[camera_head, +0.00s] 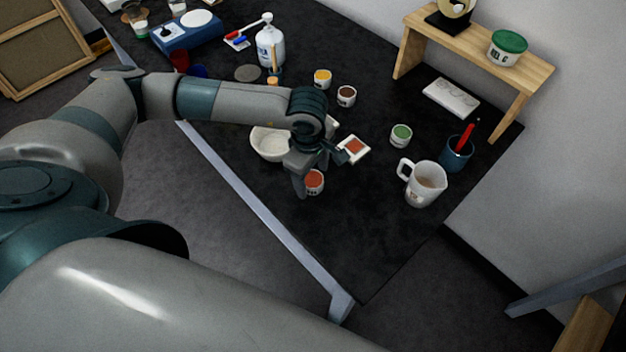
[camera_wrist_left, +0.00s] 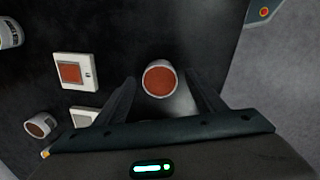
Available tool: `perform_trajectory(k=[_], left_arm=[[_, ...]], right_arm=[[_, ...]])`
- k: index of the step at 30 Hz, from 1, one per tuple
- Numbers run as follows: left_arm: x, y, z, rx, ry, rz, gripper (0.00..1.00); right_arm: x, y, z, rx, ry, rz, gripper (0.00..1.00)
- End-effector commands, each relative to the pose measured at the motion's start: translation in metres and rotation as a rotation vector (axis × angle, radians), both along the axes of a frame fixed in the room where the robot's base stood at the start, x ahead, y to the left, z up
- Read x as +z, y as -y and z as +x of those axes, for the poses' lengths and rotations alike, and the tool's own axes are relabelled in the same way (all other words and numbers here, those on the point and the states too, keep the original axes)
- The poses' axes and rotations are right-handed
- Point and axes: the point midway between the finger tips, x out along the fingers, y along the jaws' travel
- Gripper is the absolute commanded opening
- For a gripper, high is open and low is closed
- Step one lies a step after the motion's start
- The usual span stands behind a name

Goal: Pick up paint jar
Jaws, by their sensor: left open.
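A small white paint jar (camera_head: 314,183) with an orange-red top stands upright on the dark table near its front edge. In the left wrist view the same jar (camera_wrist_left: 159,78) lies between the fingertips, with visible gaps on both sides. My left gripper (camera_head: 321,171) is open and points down over the jar; the wrist view also shows its fingers (camera_wrist_left: 160,84). One finger partly covers the jar in the head view. Other small jars stand farther back: yellow (camera_head: 322,79), brown (camera_head: 346,96) and green (camera_head: 401,135). My right gripper does not show.
A white bowl (camera_head: 268,145) sits close to my left gripper, and a white tile with a red square (camera_head: 353,150) lies beside it. A wooden shelf (camera_head: 480,60) stands behind. The table's front corner is clear.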

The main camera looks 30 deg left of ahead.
Motion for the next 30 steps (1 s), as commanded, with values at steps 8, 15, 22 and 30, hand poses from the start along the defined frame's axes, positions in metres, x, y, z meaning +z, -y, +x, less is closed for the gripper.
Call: perform_trajectory(k=[8,15,22,30], left_arm=[[0.0,0.0,0.0,0.0,0.0,0.0,0.52],[0.001,0.0,0.0,0.0,0.001,0.0,0.11],[0.001,0.0,0.0,0.0,0.001,0.0,0.11],[0.018,0.0,0.001,-0.001,0.005,-0.001,0.11]], right_arm=[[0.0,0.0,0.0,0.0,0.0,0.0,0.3],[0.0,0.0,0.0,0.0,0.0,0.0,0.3],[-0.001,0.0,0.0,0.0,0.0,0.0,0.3],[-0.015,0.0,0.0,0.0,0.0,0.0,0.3]])
